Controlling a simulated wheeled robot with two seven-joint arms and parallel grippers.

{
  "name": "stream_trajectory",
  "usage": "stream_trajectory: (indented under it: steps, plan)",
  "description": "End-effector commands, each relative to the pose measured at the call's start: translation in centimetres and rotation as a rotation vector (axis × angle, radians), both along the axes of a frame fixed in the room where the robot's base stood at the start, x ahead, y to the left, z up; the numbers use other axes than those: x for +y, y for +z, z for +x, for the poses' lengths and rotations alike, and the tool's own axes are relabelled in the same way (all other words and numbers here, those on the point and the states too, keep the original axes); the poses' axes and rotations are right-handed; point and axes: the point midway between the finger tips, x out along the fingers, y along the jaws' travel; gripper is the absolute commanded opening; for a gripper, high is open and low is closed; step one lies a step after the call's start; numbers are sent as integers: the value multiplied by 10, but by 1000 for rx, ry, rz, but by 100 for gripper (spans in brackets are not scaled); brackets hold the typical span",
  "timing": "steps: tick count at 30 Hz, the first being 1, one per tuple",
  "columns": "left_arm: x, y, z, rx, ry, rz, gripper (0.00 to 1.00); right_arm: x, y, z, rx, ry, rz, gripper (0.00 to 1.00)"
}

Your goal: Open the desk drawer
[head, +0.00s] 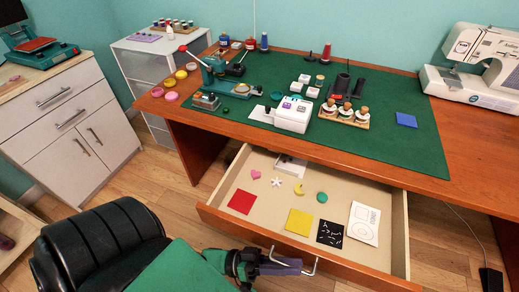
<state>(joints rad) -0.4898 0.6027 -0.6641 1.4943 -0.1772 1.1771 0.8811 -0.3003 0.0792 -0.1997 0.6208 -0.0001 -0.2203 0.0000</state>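The desk drawer (232,219) is pulled well out from under the wooden desk (458,193), and its inside shows. Its metal handle (314,266) is on the front panel, at the bottom of the head view. My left gripper (283,265) is at this handle, its fingers close together over the bar and seemingly shut on it. The fingers hide part of the bar. My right gripper is not in view.
The drawer holds a red square (241,201), a yellow square (298,221), a black patterned card (330,233), a white sheet (364,223) and small shapes. A black chair (105,240) stands at the lower left. A white cabinet (75,125) is at the left.

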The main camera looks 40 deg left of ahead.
Motion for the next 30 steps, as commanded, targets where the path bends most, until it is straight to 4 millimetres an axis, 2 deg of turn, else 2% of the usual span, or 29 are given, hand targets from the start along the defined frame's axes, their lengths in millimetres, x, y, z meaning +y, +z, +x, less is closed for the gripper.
stream_trajectory:
  steps: [4,7,15,19,24,30]
  plan:
    - [5,-3,-3,1,0,2,25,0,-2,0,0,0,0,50]
    - [20,-11,-11,3,-1,5,25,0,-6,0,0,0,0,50]
    - [86,-38,-48,4,-1,4,25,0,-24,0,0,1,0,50]
    - [110,-45,-60,3,1,2,25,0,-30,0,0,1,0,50]
    - [122,-47,-67,1,0,1,25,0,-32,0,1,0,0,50]
    - [122,-46,-67,1,1,0,25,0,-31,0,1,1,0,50]
